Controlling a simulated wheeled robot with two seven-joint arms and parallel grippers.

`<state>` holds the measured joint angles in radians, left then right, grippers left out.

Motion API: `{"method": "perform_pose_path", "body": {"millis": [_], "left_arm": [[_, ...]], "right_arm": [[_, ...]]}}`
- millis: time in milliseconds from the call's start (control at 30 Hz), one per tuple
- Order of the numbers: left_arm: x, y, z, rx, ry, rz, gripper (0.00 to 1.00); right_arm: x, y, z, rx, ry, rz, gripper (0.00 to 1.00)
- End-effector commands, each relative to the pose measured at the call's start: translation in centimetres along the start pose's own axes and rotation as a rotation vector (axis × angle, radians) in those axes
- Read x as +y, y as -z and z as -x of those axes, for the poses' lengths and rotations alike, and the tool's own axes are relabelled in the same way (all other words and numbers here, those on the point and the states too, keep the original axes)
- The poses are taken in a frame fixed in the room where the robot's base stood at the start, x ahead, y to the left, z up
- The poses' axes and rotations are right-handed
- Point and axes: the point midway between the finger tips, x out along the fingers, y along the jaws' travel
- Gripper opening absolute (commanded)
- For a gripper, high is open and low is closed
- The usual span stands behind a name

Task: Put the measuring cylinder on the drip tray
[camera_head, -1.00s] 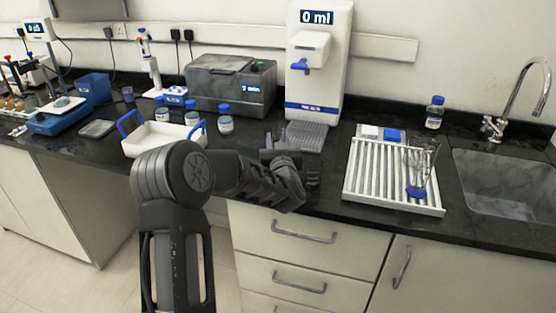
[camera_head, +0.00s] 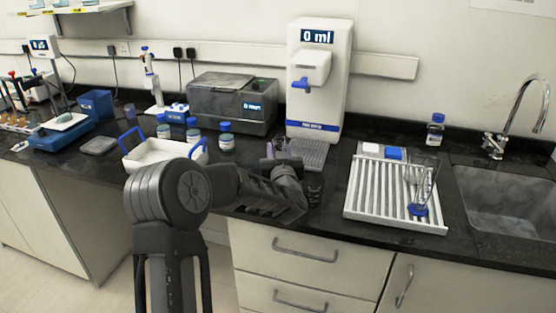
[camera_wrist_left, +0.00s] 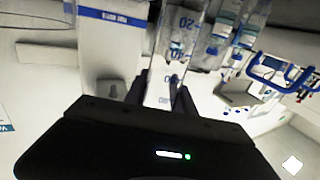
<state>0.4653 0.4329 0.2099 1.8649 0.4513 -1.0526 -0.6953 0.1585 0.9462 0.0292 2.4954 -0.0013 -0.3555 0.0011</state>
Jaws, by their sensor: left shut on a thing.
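The measuring cylinder (camera_wrist_left: 172,60) is clear with blue graduations and fills the middle of the left wrist view. My left gripper (camera_wrist_left: 158,98) is shut on it. In the head view my left gripper (camera_head: 296,178) is over the counter's front edge, in front of the drip tray; the arm hides most of what it holds there. The drip tray (camera_head: 310,154) is a grey slotted plate at the foot of the white water dispenser (camera_head: 318,85), which reads 0 ml. The cylinder is apart from the tray as far as I can tell. My right gripper is not in view.
A white draining rack (camera_head: 372,205) with clear blue-based glassware (camera_head: 420,190) stands right of the tray, before the sink (camera_head: 505,200). Left are a white blue-handled basket (camera_head: 150,157), several blue-capped bottles (camera_head: 226,138) and a grey machine (camera_head: 232,100).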

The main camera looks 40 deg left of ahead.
Motion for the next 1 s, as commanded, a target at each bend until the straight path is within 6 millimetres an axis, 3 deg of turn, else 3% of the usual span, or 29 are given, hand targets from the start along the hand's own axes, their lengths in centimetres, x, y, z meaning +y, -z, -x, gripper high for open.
{"method": "perform_pose_path", "body": {"millis": [200, 400, 1000], "left_arm": [[0.0, 4.6, 0.0, 0.005, 0.0, 0.002, 0.0], [0.0, 7.1, 0.0, 0.002, 0.001, 0.0, 0.0], [0.0, 7.3, 0.0, 0.001, 0.0, 0.0, 0.0]], "right_arm": [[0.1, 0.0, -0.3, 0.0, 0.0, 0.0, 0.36], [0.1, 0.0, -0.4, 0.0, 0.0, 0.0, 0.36], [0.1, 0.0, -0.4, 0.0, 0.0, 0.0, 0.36]]}}
